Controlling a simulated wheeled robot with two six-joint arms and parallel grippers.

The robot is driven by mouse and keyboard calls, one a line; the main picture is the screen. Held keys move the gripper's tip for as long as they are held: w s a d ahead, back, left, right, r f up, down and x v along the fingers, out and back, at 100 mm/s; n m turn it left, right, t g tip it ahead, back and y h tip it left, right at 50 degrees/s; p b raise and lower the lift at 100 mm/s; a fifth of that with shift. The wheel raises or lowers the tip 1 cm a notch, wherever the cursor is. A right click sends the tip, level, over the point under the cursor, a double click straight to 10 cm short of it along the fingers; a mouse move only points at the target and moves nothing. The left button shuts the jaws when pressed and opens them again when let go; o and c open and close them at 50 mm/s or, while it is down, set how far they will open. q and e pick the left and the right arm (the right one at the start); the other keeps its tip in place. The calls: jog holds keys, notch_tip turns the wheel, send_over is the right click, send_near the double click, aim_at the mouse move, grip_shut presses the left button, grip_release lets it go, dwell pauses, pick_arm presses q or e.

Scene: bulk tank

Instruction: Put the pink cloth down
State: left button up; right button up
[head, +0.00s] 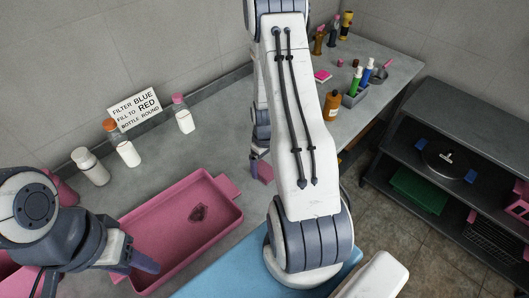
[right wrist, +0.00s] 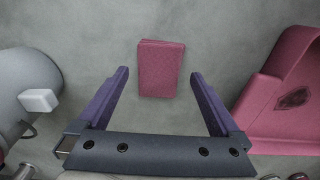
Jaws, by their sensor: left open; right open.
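The pink cloth (right wrist: 160,70) is a folded rectangle lying flat on the grey counter in the right wrist view. In the head view a small part of the cloth (head: 266,173) shows beside my right arm, which hides the rest. My right gripper (right wrist: 159,74) is open, with a finger on each side of the near part of the cloth and a clear gap to both. In the head view my right gripper (head: 258,162) is mostly hidden behind its own arm. My left gripper (head: 143,262) is open and empty at the pink tray's left end.
The pink tray (head: 228,217) with a dark patch on its floor stands left of the cloth. Bottles (head: 127,152) and a sign (head: 135,107) line the wall. A caddy (head: 355,96) and more bottles stand at the far end. A dark shelf (head: 455,130) stands right.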

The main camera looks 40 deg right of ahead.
notch_tip(320, 180, up, 10)
jog(key=a+r+n, duration=0.1)
jog(key=a+r, duration=0.3)
jog(key=a, duration=0.4)
jog(key=a+r+n, duration=0.2)
jog(key=a+r, duration=0.2)
jog(key=a, duration=0.5)
jog(key=s+a+r+n+y, duration=0.1)
jog(key=s+a+r+n, duration=0.2)
jog(key=s+a, duration=1.1)
notch_tip(320, 180, up, 3)
jog(key=shift+s+b, duration=0.45)
jog(key=shift+s, duration=0.55)
